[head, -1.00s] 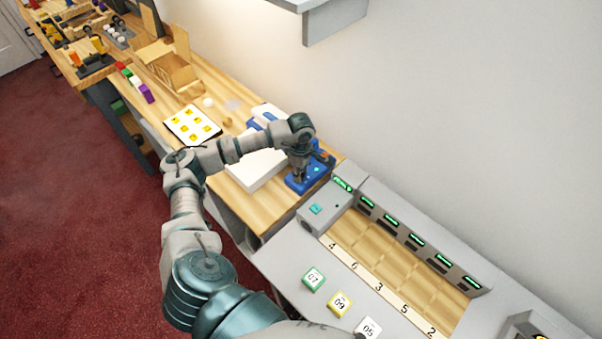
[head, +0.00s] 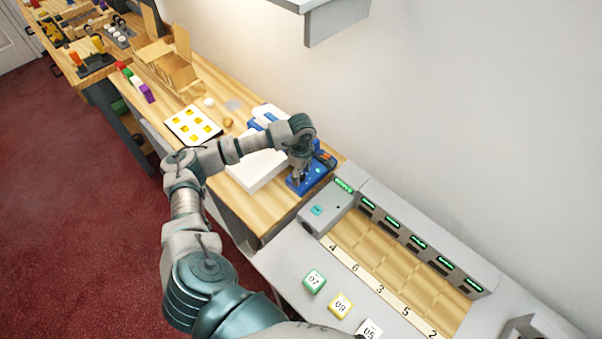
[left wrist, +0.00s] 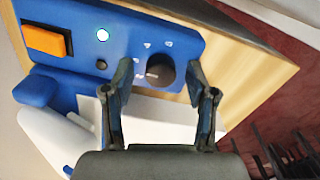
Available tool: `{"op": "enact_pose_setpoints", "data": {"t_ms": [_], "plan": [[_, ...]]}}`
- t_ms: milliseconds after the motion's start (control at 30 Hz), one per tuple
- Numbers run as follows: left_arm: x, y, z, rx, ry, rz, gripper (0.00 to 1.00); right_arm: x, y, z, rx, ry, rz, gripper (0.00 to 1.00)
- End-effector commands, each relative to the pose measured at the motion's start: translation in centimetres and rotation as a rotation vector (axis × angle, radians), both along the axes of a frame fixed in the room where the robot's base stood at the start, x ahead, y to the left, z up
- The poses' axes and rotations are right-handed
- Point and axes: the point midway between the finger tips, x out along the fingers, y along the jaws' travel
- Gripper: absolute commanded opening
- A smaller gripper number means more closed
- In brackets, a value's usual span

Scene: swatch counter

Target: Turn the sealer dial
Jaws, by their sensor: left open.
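The sealer has a blue control panel (head: 322,170) and a white body (head: 252,174) on the wooden counter. In the left wrist view the blue panel (left wrist: 75,15) carries a dark round dial (left wrist: 160,76) with a pale pointer line and small white marks near it. An orange switch (left wrist: 47,40), a lit round lamp (left wrist: 102,35) and a small dark button (left wrist: 101,65) are to its left. My left gripper (left wrist: 161,68) is open, one finger on each side of the dial, with visible gaps. In the head view my left gripper (head: 298,180) points down at the panel and hides the dial.
A grey station with numbered slots (head: 380,288) and green displays stands to the right. Green, yellow and white numbered blocks (head: 314,281) lie in front. A white card with yellow squares (head: 192,125) and an open cardboard box (head: 170,70) are farther left.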

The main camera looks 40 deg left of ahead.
Motion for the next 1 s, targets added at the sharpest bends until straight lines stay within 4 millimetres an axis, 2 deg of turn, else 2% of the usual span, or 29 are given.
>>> {"op": "enact_pose_setpoints", "data": {"t_ms": [167,400,600,733,1000], "plan": [[0.2,0.0,2.2,0.001,-0.005,0.001,0.57,0.0,0.0,0.0,0.000,-0.001,0.000,0.40],[0.3,0.1,7.6,-0.001,-0.004,-0.001,0.57,0.0,0.0,0.1,0.000,-0.002,0.001,0.40],[0.3,0.2,10.7,-0.002,0.001,0.000,0.57,0.0,0.0,0.1,0.000,-0.002,0.001,0.40],[0.3,0.3,11.5,-0.003,0.002,0.000,0.57,0.0,0.0,0.1,0.000,-0.002,0.001,0.40],[0.2,0.3,11.6,-0.002,0.003,0.000,0.57,0.0,0.0,0.1,-0.001,-0.002,0.001,0.40]]}}
